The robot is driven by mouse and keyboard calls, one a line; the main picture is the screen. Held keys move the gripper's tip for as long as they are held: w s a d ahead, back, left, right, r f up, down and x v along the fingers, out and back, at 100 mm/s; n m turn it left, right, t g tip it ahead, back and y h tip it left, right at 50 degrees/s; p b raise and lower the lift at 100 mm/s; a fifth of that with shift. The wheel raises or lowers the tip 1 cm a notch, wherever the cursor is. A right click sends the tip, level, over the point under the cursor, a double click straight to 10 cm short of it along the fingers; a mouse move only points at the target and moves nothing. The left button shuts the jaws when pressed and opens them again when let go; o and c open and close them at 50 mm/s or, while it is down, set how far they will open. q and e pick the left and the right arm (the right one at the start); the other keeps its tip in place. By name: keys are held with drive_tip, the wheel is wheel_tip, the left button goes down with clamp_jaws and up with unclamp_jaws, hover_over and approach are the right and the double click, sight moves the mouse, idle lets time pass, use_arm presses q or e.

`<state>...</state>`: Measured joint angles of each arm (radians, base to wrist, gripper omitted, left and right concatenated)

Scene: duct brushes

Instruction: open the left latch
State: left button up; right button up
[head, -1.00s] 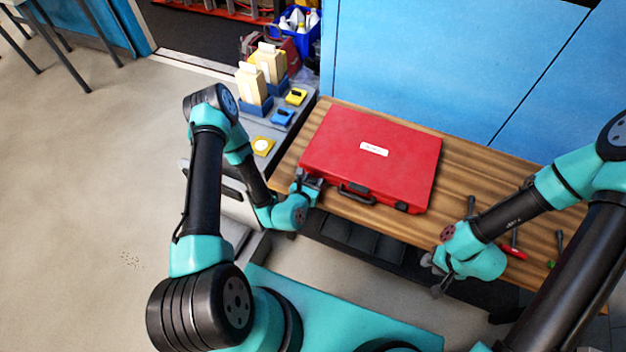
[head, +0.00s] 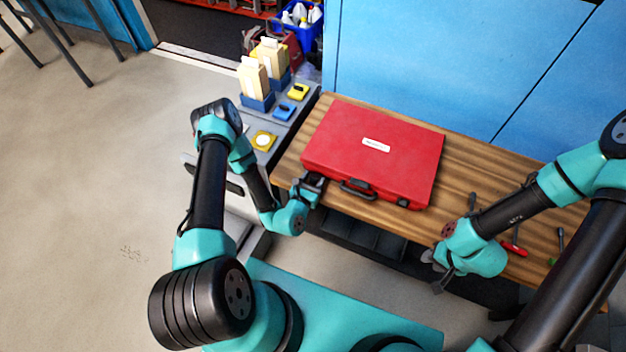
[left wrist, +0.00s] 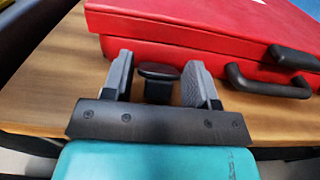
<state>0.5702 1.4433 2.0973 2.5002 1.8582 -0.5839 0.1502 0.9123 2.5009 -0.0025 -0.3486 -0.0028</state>
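The red case (head: 375,150) lies with its lid down on the wooden bench, its front with the black handle (head: 357,190) facing me. My left gripper (head: 314,184) is at the front left of the case, covering the left latch in the head view. In the left wrist view the black left latch (left wrist: 159,72) sits between the two fingers of my left gripper (left wrist: 158,82). The fingers are apart, one on each side of it, with no clear grip. The right latch (head: 403,203) is at the front right. My right gripper (head: 434,272) hangs open and empty before the bench.
The wooden bench (head: 465,170) has tools near its right end, including a red-handled one (head: 514,249) close to my right arm. A grey side surface at the left holds cartons (head: 254,80) and small yellow and blue items. Blue cabinets (head: 440,60) stand behind.

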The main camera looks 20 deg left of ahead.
use_arm(q)
drive_tip(key=s, duration=1.7)
drive_tip(key=shift+s+a+r, duration=0.2)
drive_tip(key=shift+a, duration=0.2)
